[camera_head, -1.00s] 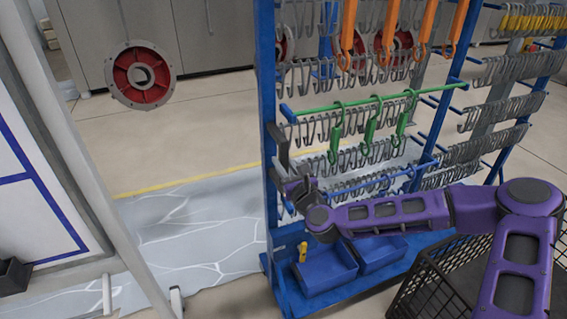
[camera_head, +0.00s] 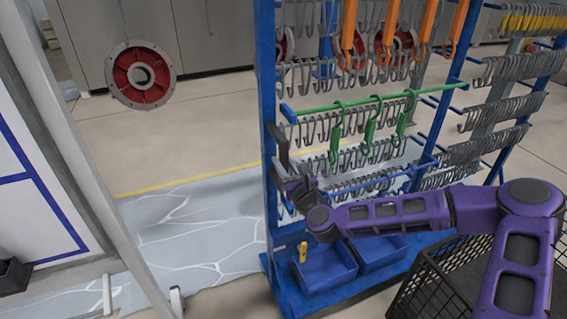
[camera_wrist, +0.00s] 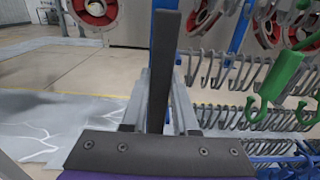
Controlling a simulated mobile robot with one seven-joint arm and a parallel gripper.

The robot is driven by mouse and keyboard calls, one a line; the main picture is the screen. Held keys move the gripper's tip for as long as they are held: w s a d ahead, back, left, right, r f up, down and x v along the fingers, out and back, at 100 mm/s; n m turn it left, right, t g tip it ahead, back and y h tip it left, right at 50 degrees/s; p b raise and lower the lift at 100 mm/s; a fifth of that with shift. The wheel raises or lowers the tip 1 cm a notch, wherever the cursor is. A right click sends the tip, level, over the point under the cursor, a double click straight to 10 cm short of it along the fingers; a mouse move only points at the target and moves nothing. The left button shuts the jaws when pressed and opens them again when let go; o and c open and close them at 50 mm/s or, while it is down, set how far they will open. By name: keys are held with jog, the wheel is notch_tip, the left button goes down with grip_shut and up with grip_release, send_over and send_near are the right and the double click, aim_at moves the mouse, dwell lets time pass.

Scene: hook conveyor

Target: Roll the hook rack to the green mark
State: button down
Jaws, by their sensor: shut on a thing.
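The hook rack (camera_head: 267,100) is a tall blue frame with rows of grey hooks, green hooks (camera_head: 370,131) on a green bar and orange hooks (camera_head: 392,30) at the top. My gripper (camera_head: 277,150) is at the rack's left blue post, about mid-height. In the wrist view, my gripper (camera_wrist: 163,80) shows as a dark upright finger in front of the blue post (camera_wrist: 165,4). It is shut on the post, though the finger hides most of the contact. No green mark is clearly visible in either view.
Blue bins (camera_head: 325,268) sit on the rack's base. A black wire basket (camera_head: 420,285) stands at the lower right. A red and grey wheel (camera_head: 140,75) hangs at the upper left. A white-framed panel (camera_head: 75,170) stands at left. Grey-patterned floor (camera_head: 190,235) lies open between panel and rack.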

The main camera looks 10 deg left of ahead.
jog(key=w+d+b, duration=0.2)
jog(key=w+d, duration=0.2)
jog(key=d, duration=0.3)
jog(key=shift+w+d, duration=0.25)
jog(key=c, duration=1)
grip_release()
jog(key=shift+a, duration=0.1)
jog(key=o, duration=0.3)
jog(key=shift+w, duration=0.1)
jog(key=shift+w+d, duration=0.1)
jog(key=shift+d, duration=0.25)
jog(key=shift+w+d, duration=0.1)
jog(key=shift+d, duration=0.15)
jog(key=shift+a, duration=0.1)
jog(key=v, duration=1.7)
jog(key=shift+s, duration=0.3)
